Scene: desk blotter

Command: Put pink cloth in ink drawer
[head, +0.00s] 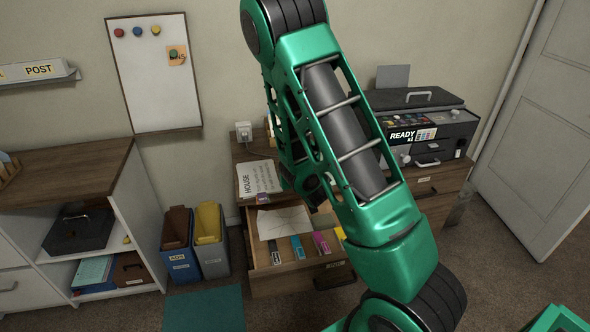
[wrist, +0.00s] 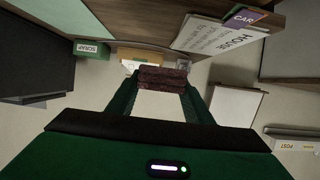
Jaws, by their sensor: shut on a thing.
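In the wrist view my gripper (wrist: 163,88) is shut on a dark reddish, rough-textured bundle (wrist: 163,74), which looks like the pink cloth in shade. The bundle spans the gap between the fingertips. In the head view my arm hides the fingertips and the bundle. An open drawer (head: 303,280) in the desk holds blue, magenta and other ink cartridges (head: 321,243) in its front part, and a white sheet (head: 284,222) lies at its back left. My arm covers part of the drawer's right side.
A HOUSE paper (head: 258,178) lies on the desktop left of my arm; it also shows in the wrist view (wrist: 222,42). A printer (head: 425,125) stands at right. Two bins (head: 210,240) stand left of the drawer. A whiteboard (head: 155,80) hangs on the wall.

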